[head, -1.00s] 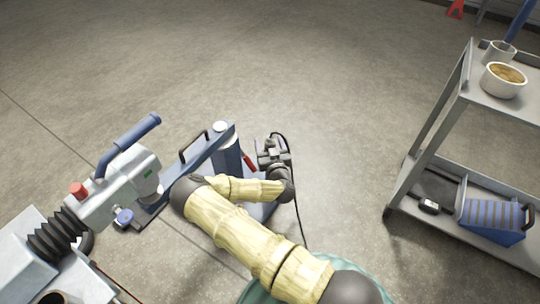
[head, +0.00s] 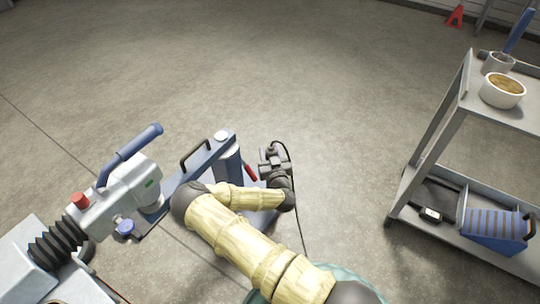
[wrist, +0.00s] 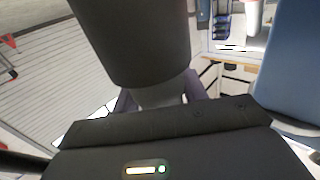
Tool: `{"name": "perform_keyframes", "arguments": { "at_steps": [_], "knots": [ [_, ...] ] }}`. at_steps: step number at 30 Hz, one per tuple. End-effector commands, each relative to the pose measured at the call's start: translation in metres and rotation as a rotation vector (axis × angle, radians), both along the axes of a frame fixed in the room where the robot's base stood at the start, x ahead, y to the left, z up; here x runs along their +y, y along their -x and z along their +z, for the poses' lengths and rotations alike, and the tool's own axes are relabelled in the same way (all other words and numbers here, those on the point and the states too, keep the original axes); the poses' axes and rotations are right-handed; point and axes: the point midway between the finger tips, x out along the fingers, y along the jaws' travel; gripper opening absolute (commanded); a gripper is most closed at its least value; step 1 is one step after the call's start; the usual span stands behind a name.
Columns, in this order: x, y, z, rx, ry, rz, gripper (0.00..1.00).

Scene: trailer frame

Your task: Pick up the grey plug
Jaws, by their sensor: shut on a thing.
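My gripper (head: 273,163) is at the end of my arm, just right of the blue post of the trailer frame. In the wrist view, a thick dark grey round body with a lighter narrow neck fills the top middle, close in front of my gripper's dark housing. I take it to be the grey plug (wrist: 130,40). My gripper is shut on it. Its far end is out of the wrist view. In the head view the plug is too small and dark to tell from my gripper.
The trailer coupling (head: 130,183), with a blue handle and black bellows, is at left. The blue post (head: 228,160) stands close to my gripper. A grey shelf cart (head: 440,130) at right holds a white bowl (head: 502,90) and a striped blue box (head: 495,232). The floor behind is clear.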

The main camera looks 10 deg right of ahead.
Motion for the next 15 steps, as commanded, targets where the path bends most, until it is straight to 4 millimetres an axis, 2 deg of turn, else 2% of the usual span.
{"name": "perform_keyframes", "arguments": {
  "at_steps": [15],
  "knots": [
    [0.0, 0.0, 0.086, -0.003, -0.002, -0.001, 0.16]
  ]
}}
